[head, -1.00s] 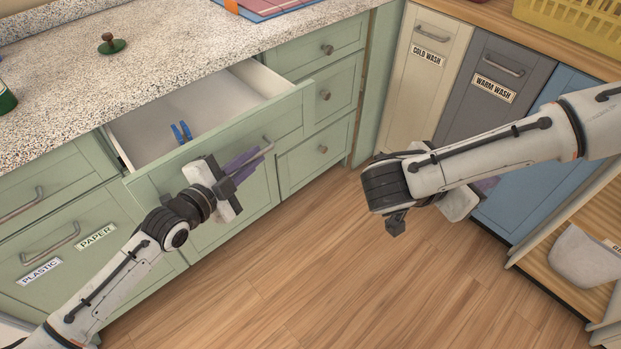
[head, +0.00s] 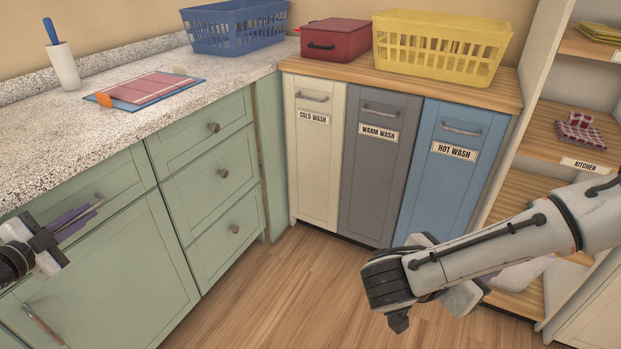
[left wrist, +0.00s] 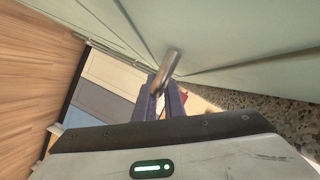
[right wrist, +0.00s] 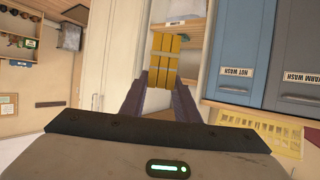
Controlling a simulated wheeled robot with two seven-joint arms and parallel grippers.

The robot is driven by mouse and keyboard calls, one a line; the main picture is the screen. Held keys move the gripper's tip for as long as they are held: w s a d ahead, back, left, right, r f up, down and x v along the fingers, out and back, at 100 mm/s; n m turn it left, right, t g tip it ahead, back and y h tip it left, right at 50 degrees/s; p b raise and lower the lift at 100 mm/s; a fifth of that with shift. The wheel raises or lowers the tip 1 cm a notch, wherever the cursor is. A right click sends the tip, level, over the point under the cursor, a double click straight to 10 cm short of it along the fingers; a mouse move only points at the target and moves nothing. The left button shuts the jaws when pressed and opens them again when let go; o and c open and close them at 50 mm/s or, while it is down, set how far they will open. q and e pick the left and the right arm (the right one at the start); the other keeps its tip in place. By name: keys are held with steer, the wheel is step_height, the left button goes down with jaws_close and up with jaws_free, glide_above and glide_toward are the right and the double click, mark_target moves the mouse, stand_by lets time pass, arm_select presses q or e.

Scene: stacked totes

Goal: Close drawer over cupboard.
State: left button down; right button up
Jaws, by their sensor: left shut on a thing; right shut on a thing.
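The green drawer (head: 115,172) sits under the counter at the left of the head view. Its visible front looks flush with the cabinet, and no interior shows; its left part is out of frame. The green cupboard door (head: 125,270) is below it. My left gripper (head: 92,212) is at the drawer's front, shut on its metal handle (left wrist: 168,68), which passes between the purple fingers in the left wrist view. My right gripper (right wrist: 160,95) hangs away from the drawer, mostly hidden behind my forearm in the head view. Its fingers look apart, with no held thing clearly visible.
Three small green drawers (head: 212,178) stand right of the drawer. Cold, warm and hot wash fronts (head: 372,165) and an open shelf unit (head: 560,145) lie farther right. A blue basket (head: 235,27), red box (head: 335,40) and yellow basket (head: 440,48) stand above. Floor (head: 290,300) is clear.

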arm_select(q)
steer(key=shift+w+a+r, duration=0.15)
steer(key=shift+a+r, duration=0.1)
steer(key=shift+a, duration=0.15)
arm_select(e)
steer(key=shift+s+d+f, duration=0.1)
steer(key=shift+s+d, duration=0.15)
steer(key=shift+d, duration=0.1)
arm_select(q)
steer(key=c, duration=1.8)
jaws_free()
steer(key=shift+a, duration=0.1)
steer(key=shift+c, duration=0.2)
